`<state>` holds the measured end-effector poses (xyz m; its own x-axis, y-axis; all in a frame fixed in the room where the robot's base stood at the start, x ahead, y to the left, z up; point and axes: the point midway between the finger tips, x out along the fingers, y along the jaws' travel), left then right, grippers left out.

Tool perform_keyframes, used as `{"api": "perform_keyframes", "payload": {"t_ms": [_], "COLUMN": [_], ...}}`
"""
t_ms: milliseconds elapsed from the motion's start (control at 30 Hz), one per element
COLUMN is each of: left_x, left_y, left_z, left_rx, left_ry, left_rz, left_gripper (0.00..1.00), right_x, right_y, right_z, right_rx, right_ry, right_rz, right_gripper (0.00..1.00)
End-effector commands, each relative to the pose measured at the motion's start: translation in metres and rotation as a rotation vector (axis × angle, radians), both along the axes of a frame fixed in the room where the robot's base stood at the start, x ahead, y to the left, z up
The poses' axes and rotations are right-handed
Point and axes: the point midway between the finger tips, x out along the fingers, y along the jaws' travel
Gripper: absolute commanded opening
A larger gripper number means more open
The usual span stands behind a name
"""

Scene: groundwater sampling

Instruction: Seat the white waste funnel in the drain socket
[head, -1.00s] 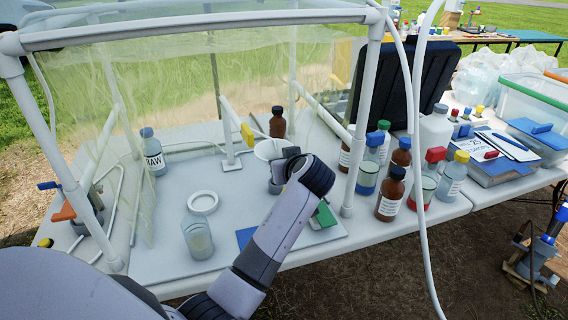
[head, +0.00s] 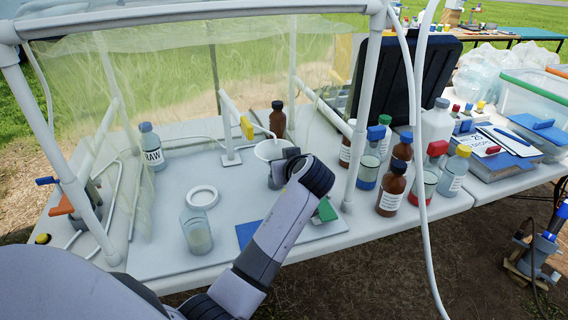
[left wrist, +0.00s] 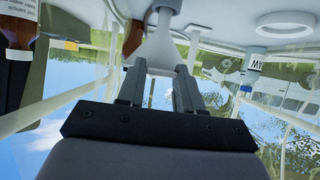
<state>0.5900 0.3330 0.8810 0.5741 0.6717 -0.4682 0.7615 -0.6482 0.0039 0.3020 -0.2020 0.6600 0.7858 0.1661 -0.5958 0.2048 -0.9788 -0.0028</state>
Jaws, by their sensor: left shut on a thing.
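The white funnel (head: 268,150) is upright over the table, wide mouth up, in the head view. My left gripper (left wrist: 157,80) is shut on it; in the left wrist view the funnel (left wrist: 158,48) sits between the two dark fingers. In the head view my left wrist hides most of the fingers and the funnel's lower part. A white ring (head: 214,195), which looks like the drain socket, lies on the table to the left of the funnel and nearer the front. The ring (left wrist: 262,24) also shows in the left wrist view. The funnel and ring are apart. My right gripper is not in view.
A clear jar (head: 196,232) stands just in front of the ring. The RAW bottle (head: 152,150) is at the left, and a brown bottle (head: 277,122) is behind the funnel. A white frame post (head: 364,115) and several bottles stand to the right. Table is clear left of the ring.

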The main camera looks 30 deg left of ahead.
Motion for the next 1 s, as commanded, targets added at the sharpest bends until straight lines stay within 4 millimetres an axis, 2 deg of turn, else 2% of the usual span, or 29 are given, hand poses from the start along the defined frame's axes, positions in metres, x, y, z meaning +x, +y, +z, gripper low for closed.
{"api": "perform_keyframes", "payload": {"t_ms": [900, 933, 1000], "left_x": [0.0, 0.0, 0.0], "left_y": [0.0, 0.0, 0.0], "left_z": [-0.024, -0.023, -0.023], "left_rx": [0.0, 0.0, 0.0], "left_ry": [0.0, 0.0, 0.0], "left_rz": [0.001, 0.001, 0.001], "left_gripper": [0.01, 0.45, 0.65], "right_x": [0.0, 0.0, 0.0], "right_y": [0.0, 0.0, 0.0], "right_z": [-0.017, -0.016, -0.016], "right_rx": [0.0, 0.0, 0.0], "right_ry": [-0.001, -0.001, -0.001], "right_rz": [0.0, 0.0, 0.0], "right_gripper": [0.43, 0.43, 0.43]}}
